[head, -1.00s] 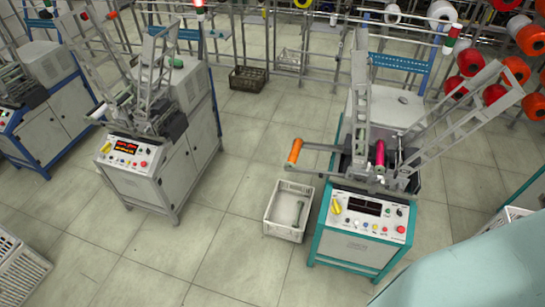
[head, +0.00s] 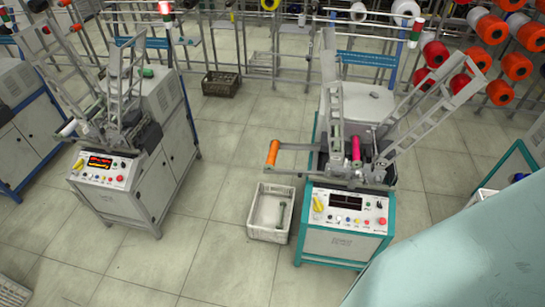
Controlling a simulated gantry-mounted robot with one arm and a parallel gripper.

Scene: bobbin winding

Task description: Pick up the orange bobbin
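The orange bobbin (head: 273,152) sits at the left end of an arm that sticks out from the left side of the teal-framed winding machine (head: 343,229). It stands nearly upright, slightly tilted, above floor level and behind the white crate. A pink bobbin (head: 356,149) is on the same machine, to the right of the orange one. My gripper is not in view. A large pale teal shape fills the lower right corner and hides the floor there.
A white crate (head: 252,229) with a dark object inside stands on the floor left of the machine. Another winding machine (head: 107,186) stands at left. A rack with red and orange spools (head: 488,28) is at back right.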

